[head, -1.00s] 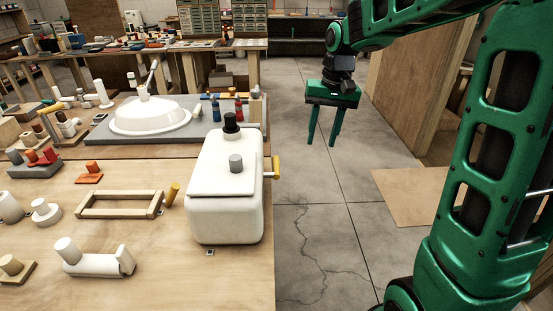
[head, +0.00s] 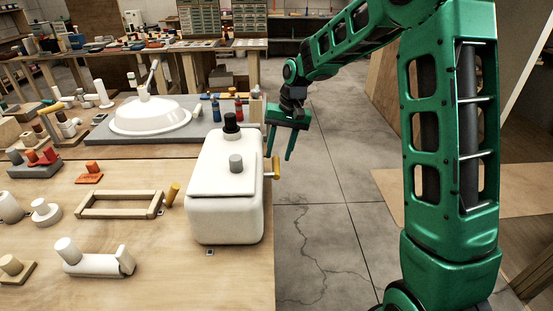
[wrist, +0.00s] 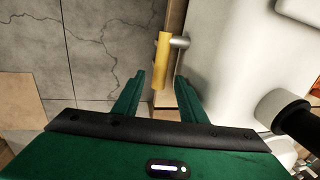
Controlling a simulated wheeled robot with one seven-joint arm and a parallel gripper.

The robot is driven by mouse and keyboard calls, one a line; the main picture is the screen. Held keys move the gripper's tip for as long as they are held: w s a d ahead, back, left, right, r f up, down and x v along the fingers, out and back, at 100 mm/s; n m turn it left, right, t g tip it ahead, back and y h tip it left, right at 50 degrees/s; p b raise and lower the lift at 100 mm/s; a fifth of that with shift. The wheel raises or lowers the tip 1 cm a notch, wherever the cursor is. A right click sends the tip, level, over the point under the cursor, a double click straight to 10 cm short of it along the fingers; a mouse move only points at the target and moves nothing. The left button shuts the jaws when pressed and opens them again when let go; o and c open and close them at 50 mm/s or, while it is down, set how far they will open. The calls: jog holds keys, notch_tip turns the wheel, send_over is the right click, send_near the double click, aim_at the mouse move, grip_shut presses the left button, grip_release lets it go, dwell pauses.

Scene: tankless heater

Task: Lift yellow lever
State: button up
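The yellow lever (head: 276,168) sticks out on a short grey stem from the right side of the white heater box (head: 225,220), just beyond the table edge. My gripper (head: 280,155) is open and empty, pointing down close to the lever. In the wrist view the yellow lever (wrist: 162,60) lies ahead of and roughly between the fingertips of my gripper (wrist: 159,80). The lever's near end reaches toward the gap. I see no contact, and the exact depth is hard to tell. The heater (wrist: 235,60) is to the right there.
A wooden frame with another yellow piece (head: 172,194) lies left on the table. A white basin (head: 150,116) stands behind.

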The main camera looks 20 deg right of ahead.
jog(key=shift+a+f, duration=0.15)
jog(key=shift+f, duration=0.6)
jog(key=shift+a+f, duration=0.1)
jog(key=shift+f, duration=0.6)
grip_shut()
